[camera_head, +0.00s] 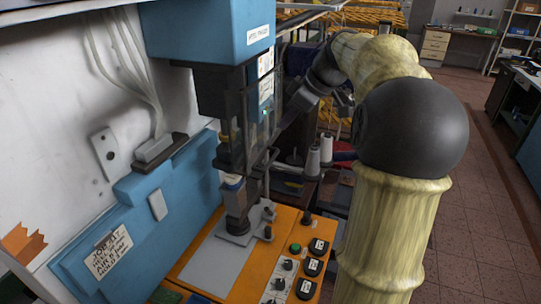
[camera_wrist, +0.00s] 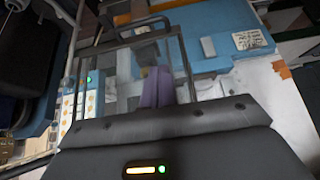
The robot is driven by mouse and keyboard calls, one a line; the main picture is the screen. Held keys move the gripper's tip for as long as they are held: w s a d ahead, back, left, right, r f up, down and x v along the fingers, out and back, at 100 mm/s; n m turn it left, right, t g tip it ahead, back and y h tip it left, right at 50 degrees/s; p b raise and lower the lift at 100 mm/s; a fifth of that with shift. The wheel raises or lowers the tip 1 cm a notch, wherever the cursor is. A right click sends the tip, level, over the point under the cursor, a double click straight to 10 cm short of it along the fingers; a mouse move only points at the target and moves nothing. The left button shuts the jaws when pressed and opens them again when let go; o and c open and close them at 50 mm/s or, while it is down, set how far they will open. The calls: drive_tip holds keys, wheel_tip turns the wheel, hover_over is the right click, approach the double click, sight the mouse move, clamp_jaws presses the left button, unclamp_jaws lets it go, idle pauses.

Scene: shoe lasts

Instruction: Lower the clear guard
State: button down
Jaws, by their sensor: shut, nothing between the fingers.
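The clear guard (camera_head: 264,122) is a see-through pane with a dark frame at the front of the blue press. It stands beside the press head, well above the orange base. In the wrist view its dark frame (camera_wrist: 127,44) spans the middle, with the blue machine showing through. My gripper (camera_wrist: 157,86) is shut, its fingers together and overlapping the framed area. I cannot tell whether they touch the frame. In the head view my wrist reaches in from the right of the guard, and the fingertips are hard to make out.
The press ram (camera_head: 236,196) stands over a grey plate (camera_head: 205,265). The orange base (camera_head: 248,278) carries several knobs and a green button (camera_head: 295,247). White spools (camera_head: 312,160) stand close to the guard's right. Open tiled floor (camera_head: 480,220) lies at the right.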

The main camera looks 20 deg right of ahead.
drive_tip(key=p+x, duration=0.3)
drive_tip(key=x, duration=0.6)
drive_tip(key=shift+a, duration=0.15)
drive_tip(key=f, duration=0.2)
drive_tip(key=f+p, duration=0.1)
drive_tip(key=f, duration=0.1)
drive_tip(key=shift+s+d+f+p, duration=0.15)
drive_tip(key=shift+d+f+p, duration=0.05)
drive_tip(key=shift+f+p, duration=0.1)
drive_tip(key=shift+f, duration=0.1)
